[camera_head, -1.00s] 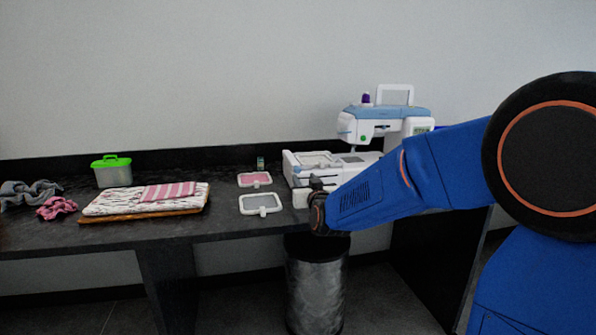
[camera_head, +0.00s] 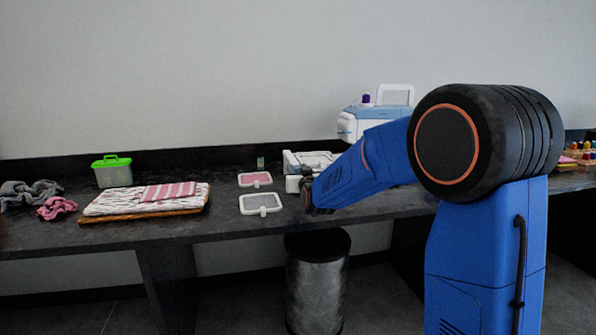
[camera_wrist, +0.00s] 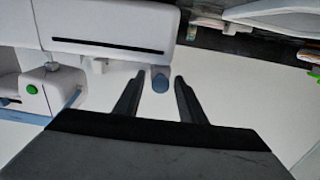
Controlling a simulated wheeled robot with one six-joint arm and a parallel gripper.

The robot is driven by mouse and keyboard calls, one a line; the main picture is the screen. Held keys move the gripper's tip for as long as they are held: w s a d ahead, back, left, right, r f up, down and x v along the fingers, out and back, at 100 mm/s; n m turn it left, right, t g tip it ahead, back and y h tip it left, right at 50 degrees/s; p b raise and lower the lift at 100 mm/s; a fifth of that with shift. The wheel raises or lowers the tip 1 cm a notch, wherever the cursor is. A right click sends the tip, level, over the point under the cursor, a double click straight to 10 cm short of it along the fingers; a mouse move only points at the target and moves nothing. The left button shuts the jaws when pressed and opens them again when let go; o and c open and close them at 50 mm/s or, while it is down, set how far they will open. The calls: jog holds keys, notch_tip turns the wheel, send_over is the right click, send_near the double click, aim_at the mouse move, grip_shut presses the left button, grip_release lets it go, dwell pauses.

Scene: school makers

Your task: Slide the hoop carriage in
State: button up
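The white and blue embroidery machine (camera_head: 355,120) stands on the dark bench, largely hidden behind my arm. The white hoop carriage (camera_head: 291,165) with its pale hoop frame shows low at the machine's left. My gripper (camera_head: 306,190) is at the carriage's front end; its fingers are hard to make out there. In the wrist view my gripper (camera_wrist: 157,98) is open, its two dark fingers apart. A small blue-grey knob (camera_wrist: 160,79) shows between the fingertips; I cannot tell whether they touch it. A white housing (camera_wrist: 105,30) with a dark slot lies beyond them.
Two small hoops, one pink (camera_head: 255,179) and one grey (camera_head: 261,203), lie left of the carriage. A metal bin (camera_head: 317,280) stands below the bench edge.

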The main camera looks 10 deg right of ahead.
grip_shut()
jog(key=d, duration=1.6)
jog(key=shift+d, duration=0.25)
grip_release()
jog(key=shift+s, duration=0.15)
jog(key=s, duration=1.7)
